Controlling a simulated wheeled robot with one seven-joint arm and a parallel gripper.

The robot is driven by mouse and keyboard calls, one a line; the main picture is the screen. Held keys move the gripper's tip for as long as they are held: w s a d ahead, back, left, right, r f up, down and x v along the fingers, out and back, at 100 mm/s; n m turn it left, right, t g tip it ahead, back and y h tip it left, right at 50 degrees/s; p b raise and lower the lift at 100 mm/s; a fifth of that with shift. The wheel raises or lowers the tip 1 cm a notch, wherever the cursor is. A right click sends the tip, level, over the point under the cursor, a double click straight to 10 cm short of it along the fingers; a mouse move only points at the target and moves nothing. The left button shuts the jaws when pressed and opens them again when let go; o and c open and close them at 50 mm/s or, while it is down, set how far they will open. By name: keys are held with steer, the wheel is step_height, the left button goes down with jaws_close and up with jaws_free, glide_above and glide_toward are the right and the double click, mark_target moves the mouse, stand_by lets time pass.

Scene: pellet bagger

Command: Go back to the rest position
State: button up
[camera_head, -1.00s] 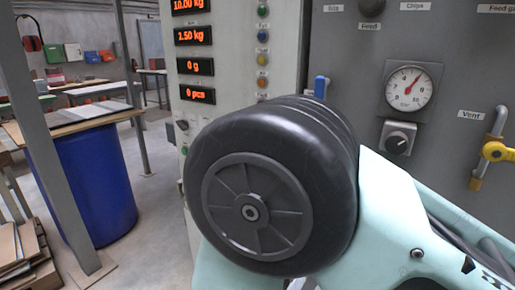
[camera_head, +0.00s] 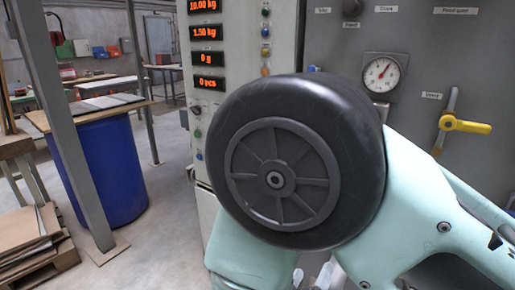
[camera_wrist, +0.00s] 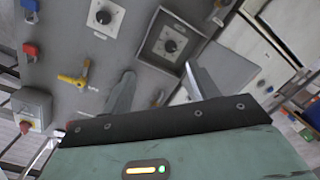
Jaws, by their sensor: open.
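My gripper (camera_wrist: 159,72) shows in the wrist view, with its two grey fingers apart and nothing seen between them. Its fingers point toward a grey machine panel (camera_wrist: 105,55) that is tilted in this view. I cannot tell the exact gap to the panel. In the head view my arm's large dark joint and pale green links fill the lower middle and right, and my gripper is not clearly seen there.
The panel carries a pressure gauge (camera_head: 381,73) and a yellow valve handle (camera_head: 466,125). A display column (camera_head: 228,75) with red readouts stands behind my arm. A blue drum (camera_head: 112,175), a grey post (camera_head: 65,130) and stacked cardboard (camera_head: 30,235) stand left. Open floor lies between drum and column.

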steer(key=a+r+g+y, duration=0.3)
steer(key=a+g+y, duration=0.3)
steer(key=a+y, duration=0.5)
steer(key=s+d+r+n+g+y, duration=0.2)
steer(key=s+r+n+g+y, duration=0.1)
steer(key=s+r+g, duration=0.25)
steer(key=s+d+r+n+g+h, duration=0.2)
steer(key=s+d+g+h, duration=0.1)
steer(key=s+d, duration=0.6)
steer(key=d+h, duration=0.1)
steer(key=d, duration=0.3)
steer(key=shift+s+r+n, duration=0.2)
steer(key=shift+r+n, duration=0.1)
steer(key=shift+r, duration=0.1)
steer(key=shift+a, duration=0.1)
steer(key=shift+c, duration=0.3)
